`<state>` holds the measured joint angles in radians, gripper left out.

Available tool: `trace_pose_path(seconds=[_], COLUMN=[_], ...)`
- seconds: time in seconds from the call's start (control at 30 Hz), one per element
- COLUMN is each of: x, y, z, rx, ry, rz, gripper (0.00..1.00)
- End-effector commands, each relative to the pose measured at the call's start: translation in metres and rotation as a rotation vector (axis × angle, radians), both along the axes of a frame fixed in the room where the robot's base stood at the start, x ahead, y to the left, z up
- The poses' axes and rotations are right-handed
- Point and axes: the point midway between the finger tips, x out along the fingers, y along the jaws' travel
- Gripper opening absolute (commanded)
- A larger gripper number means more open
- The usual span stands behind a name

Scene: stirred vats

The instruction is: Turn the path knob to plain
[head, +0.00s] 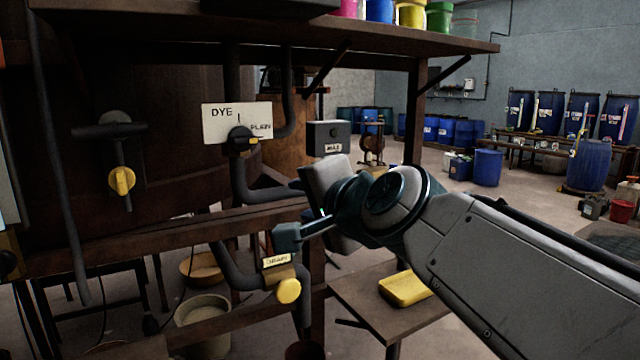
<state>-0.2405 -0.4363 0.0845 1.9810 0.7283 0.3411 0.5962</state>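The path knob (239,141) is a dark knob with a yellow mark on its right side. It sits at the lower edge of a white plate (222,121) lettered DYE on the left and PLAIN on the right. The yellow mark lies to the right, on the PLAIN side. My gripper (288,238) reaches in from the right, below and right of the knob and apart from it in the picture. One dark finger shows clearly, just above the drain label; the other is not clear, so its opening cannot be judged.
A yellow drain knob (288,291) is below my gripper. Another yellow-handled valve (122,181) is on the dark vat at left. A grey box (329,138) stands right of the plate. A low table (375,318) holds a yellow block (404,289). Pipes run around the knob.

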Motion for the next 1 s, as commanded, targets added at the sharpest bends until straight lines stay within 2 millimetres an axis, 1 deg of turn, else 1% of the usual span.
trace_pose_path(seconds=[0.03, 0.07, 0.1, 0.17, 0.2, 0.27, 0.3, 0.4, 0.5, 0.6, 0.7, 1.0], x=[-0.001, -0.004, -0.011, -0.025, -0.038, -0.059, -0.073, -0.107, -0.130, -0.142, -0.145, -0.144], y=[-0.018, -0.030, -0.046, -0.071, -0.088, -0.113, -0.127, -0.157, -0.176, -0.184, -0.186, -0.186], z=[-0.017, -0.035, -0.060, -0.096, -0.117, -0.145, -0.160, -0.188, -0.205, -0.213, -0.215, -0.215], rx=[-0.145, -0.244, -0.373, -0.549, -0.654, -0.791, -0.868, -1.011, -1.093, -1.131, -1.140, -1.138], ry=[0.047, 0.079, 0.126, 0.206, 0.261, 0.343, 0.394, 0.504, 0.577, 0.612, 0.620, 0.617], rz=[0.009, 0.024, 0.052, 0.106, 0.148, 0.215, 0.260, 0.365, 0.443, 0.484, 0.494, 0.491], gripper=[0.35, 0.35, 0.35, 0.35, 0.35, 0.35, 0.35, 0.35, 0.35, 0.35, 0.35, 0.35])
